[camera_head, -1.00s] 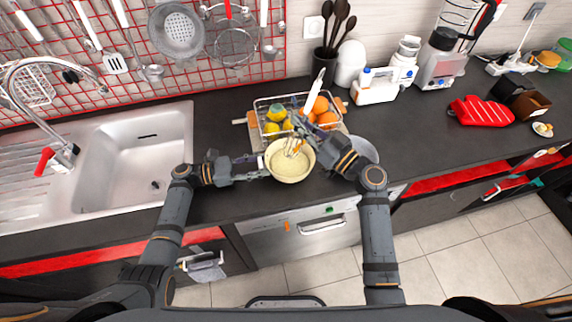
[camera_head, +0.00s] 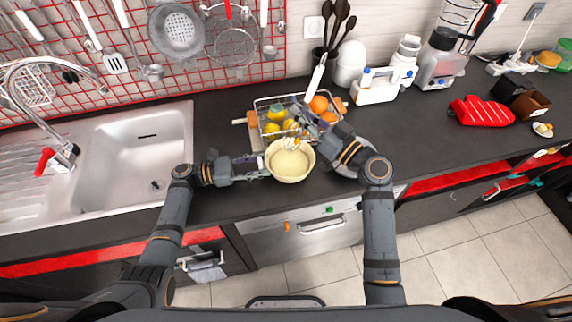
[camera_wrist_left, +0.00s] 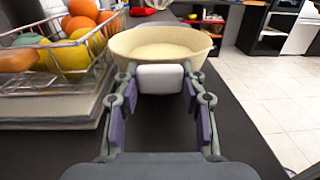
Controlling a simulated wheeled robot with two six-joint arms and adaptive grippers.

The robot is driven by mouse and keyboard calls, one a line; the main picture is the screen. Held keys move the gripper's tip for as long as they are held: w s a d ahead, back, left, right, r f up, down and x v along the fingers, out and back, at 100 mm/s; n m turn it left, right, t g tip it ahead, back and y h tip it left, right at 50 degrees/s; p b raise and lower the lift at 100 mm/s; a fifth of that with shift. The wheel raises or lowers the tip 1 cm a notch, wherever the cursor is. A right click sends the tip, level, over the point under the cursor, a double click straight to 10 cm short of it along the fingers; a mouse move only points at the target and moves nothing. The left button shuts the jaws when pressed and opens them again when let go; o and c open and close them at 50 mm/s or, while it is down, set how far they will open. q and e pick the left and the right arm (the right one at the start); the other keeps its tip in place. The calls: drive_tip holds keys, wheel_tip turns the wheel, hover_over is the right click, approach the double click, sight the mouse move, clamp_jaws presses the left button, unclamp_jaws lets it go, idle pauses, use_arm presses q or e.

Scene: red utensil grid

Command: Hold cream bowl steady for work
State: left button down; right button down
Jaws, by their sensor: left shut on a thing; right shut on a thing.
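The cream bowl (camera_head: 290,172) stands upright on the dark counter and holds a pale yellow mixture. It also shows in the left wrist view (camera_wrist_left: 190,40). My left gripper (camera_head: 263,163) is at its left side, shut on a white block-like handle (camera_wrist_left: 161,78) at the bowl's near wall. My right gripper (camera_head: 302,113) is beyond the bowl's far side, shut on a long white tool (camera_head: 317,80) that leans up toward the back. A white-and-orange lower part (camera_head: 292,142) shows at the bowl's far rim; whether it touches the rim cannot be told.
A wire basket (camera_head: 258,104) with lemons and oranges stands close behind the bowl, on a board. It is near the left gripper's side in the wrist view (camera_wrist_left: 62,92). The sink (camera_head: 140,140) is at left. A red mitt (camera_head: 481,111) lies on the right counter.

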idle(0.3)
use_arm(q)
drive_tip(key=c, duration=0.7)
unclamp_jaws()
drive_tip(key=a, duration=0.4)
drive_tip(key=s+a, duration=0.1)
drive_tip(key=a, duration=0.3)
drive_tip(key=s+a, duration=0.1)
drive_tip(key=a, duration=0.2)
drive_tip(key=shift+a, duration=0.4)
